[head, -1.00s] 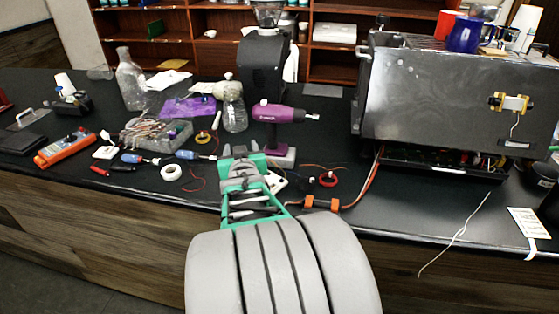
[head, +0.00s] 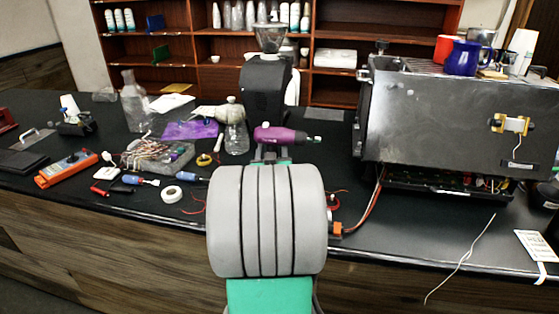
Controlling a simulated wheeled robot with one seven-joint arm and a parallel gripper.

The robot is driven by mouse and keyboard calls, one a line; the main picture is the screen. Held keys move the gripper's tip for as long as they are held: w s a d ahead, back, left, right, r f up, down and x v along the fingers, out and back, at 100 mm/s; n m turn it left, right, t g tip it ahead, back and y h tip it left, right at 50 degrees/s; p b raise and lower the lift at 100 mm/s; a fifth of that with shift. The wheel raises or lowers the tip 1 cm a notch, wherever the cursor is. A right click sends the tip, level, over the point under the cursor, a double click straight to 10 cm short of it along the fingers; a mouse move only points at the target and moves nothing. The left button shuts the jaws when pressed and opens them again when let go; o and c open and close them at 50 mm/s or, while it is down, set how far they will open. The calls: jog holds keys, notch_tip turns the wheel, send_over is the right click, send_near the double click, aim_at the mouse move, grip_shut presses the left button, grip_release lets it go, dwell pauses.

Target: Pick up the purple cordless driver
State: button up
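The purple cordless driver (head: 282,135) stands upright on the black counter, its body lying level and its chuck pointing right. Its lower handle and base are hidden behind my arm. My gripper (head: 269,155) is mostly hidden behind my large grey arm link; only a small grey and green part shows just below the driver's body, in front of its handle. I cannot tell whether the fingers touch the handle or are open or shut.
A black grinder (head: 264,90) stands behind the driver, and a glass jug (head: 236,138) is to its left. The large brewer (head: 440,120) stands to the right. Loose tools, a white tape roll (head: 172,194) and an orange meter (head: 66,168) lie left.

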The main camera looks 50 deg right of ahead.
grip_shut()
dwell(0.3)
dwell(0.8)
jog(key=shift+r, duration=0.25)
